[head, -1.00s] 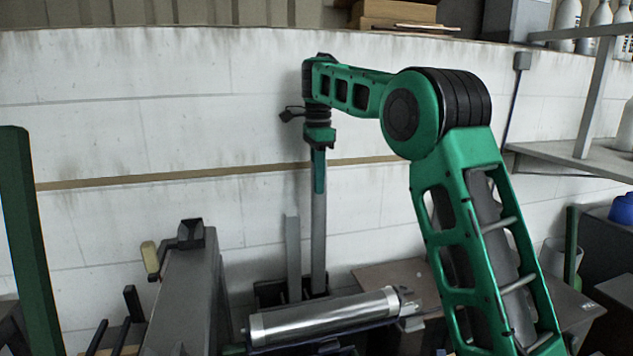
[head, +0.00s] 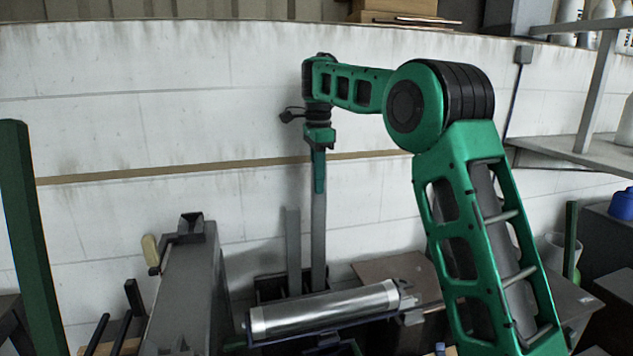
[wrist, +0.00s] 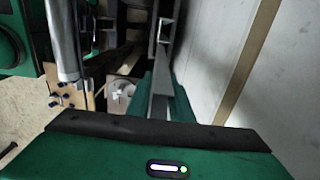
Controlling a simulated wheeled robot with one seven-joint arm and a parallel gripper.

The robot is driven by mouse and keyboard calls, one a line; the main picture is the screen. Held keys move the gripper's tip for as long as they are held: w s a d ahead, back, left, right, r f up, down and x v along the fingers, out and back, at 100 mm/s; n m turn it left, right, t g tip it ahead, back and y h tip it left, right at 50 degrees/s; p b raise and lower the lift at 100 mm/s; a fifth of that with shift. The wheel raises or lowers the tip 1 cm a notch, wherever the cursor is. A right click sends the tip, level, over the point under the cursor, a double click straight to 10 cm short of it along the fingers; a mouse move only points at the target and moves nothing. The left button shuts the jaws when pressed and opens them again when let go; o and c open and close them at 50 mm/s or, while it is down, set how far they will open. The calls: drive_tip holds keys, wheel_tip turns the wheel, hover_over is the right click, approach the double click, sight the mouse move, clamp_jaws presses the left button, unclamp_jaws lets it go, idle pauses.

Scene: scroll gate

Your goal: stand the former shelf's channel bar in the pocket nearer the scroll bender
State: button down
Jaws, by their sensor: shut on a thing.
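My gripper (head: 319,150) is shut on the upper part of a long grey channel bar (head: 319,225) and holds it upright in front of the wall. In the wrist view the held bar (wrist: 161,105) runs away between green fingers. The bar's lower end is at a dark pocketed holder (head: 268,286); whether it is inside a pocket or just behind the front wall I cannot tell. A shorter grey bar (head: 293,245) stands in the holder, just left of the held one. I cannot tell for sure which machine is the scroll bender.
A bright steel roller (head: 325,310) lies in front of the holder. A grey machine with a yellow handle (head: 151,252) stands left. A brown tabletop (head: 390,272) is to the right. A shelf (head: 570,150) juts from the right wall. A green post (head: 30,240) stands far left.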

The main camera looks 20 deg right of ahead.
sight(317, 221)
drive_tip(key=shift+f, duration=6.3)
idle(1.3)
drive_tip(key=c, duration=1.5)
unclamp_jaws()
